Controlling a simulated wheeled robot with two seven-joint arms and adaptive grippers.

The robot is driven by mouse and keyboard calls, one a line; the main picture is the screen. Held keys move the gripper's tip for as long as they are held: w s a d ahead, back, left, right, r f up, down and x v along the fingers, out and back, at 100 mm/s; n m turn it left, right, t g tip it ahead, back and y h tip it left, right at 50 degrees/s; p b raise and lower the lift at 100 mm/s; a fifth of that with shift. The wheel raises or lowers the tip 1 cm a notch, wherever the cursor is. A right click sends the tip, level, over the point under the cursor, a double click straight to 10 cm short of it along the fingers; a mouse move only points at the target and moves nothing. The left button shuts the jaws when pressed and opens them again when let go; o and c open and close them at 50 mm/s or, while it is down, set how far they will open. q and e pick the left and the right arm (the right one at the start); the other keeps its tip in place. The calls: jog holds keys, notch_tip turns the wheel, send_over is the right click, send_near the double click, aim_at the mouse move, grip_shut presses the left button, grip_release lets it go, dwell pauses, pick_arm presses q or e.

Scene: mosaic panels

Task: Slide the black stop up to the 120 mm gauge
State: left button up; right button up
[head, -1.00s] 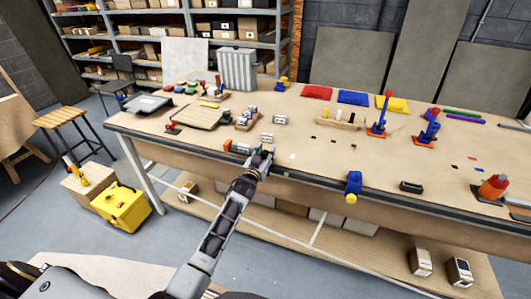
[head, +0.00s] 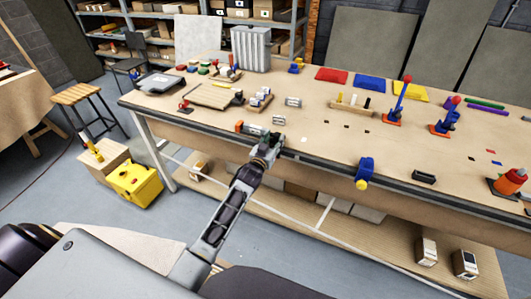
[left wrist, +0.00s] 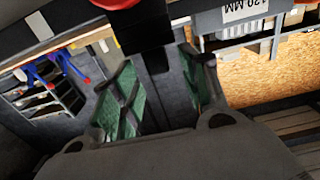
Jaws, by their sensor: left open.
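My left gripper (head: 268,143) is open at the front edge of the bench, close to a short rail with an orange end (head: 243,127). In the left wrist view its two green-padded fingers (left wrist: 158,60) stand apart. A black block, probably the black stop (left wrist: 148,25), shows just beyond and between the fingertips; I cannot tell whether they touch it. A white label reading 120 MM (left wrist: 245,9) shows to its right at the top edge, apparently marking the 120 mm gauge, which is mostly cut off. In the head view the gripper hides the stop. My right gripper is out of view.
The bench (head: 330,150) has a wooden board (head: 208,95) at left and a blue clamp (head: 365,172) on its front edge at right. Small grey labelled blocks (head: 293,102) lie behind the gripper. The middle of the bench top is fairly clear.

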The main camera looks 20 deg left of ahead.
pick_arm(q)
jog(key=s, duration=0.8)
jog(key=shift+a, duration=0.15)
dwell(0.6)
